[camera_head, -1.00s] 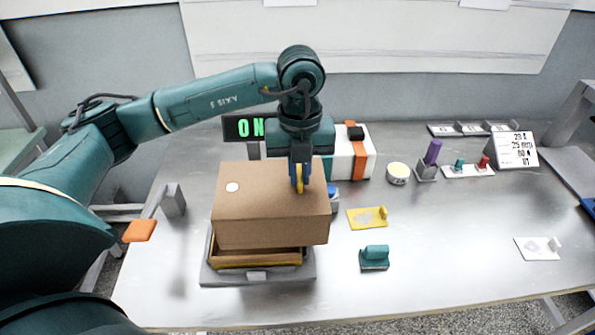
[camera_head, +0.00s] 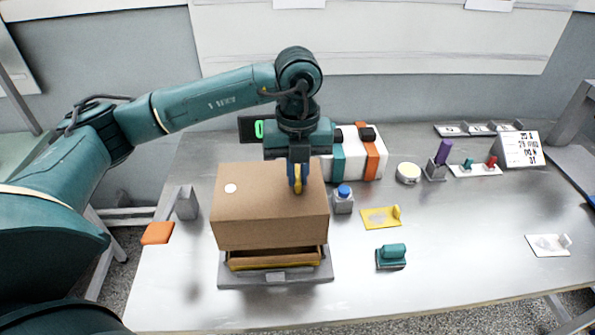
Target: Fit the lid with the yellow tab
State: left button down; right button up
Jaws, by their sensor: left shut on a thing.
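The brown lid (camera_head: 262,220) is a large cardboard-coloured cover with a white round spot on top. Its yellow tab (camera_head: 298,180) is between the fingers of my left gripper (camera_head: 298,185), which is shut on it. The lid is above an open-looking brown and yellow-edged box (camera_head: 274,262) on a grey base (camera_head: 274,278). The box's front shows below the lid; the lid hides the rest. My right gripper is not in view.
A blue-topped grey button block (camera_head: 343,203) stands close to the lid's right. A yellow plate (camera_head: 381,217) and a teal block (camera_head: 391,255) lie further right. A white, teal and orange unit (camera_head: 358,155) stands behind. The table's right front is mostly clear.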

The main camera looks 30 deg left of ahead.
aim_at(297, 195)
pick_arm(q)
jog(key=shift+f+b, duration=1)
jog(key=shift+f, duration=0.3)
jog(key=shift+f+b, duration=0.75)
jog(key=shift+f, duration=0.1)
jog(key=shift+f+b, duration=0.6)
jog(key=shift+f, duration=0.4)
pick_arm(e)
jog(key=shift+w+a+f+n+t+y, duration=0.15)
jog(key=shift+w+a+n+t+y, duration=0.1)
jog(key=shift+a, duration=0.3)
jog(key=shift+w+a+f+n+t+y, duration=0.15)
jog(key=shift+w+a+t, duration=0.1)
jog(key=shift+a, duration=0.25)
pick_arm(q)
jog(key=c, duration=1.4)
grip_release()
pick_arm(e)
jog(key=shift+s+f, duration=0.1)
pick_arm(q)
notch_tip(297, 195, up, 13)
jog(key=shift+r+b, duration=0.1)
jog(key=shift+b, duration=0.3)
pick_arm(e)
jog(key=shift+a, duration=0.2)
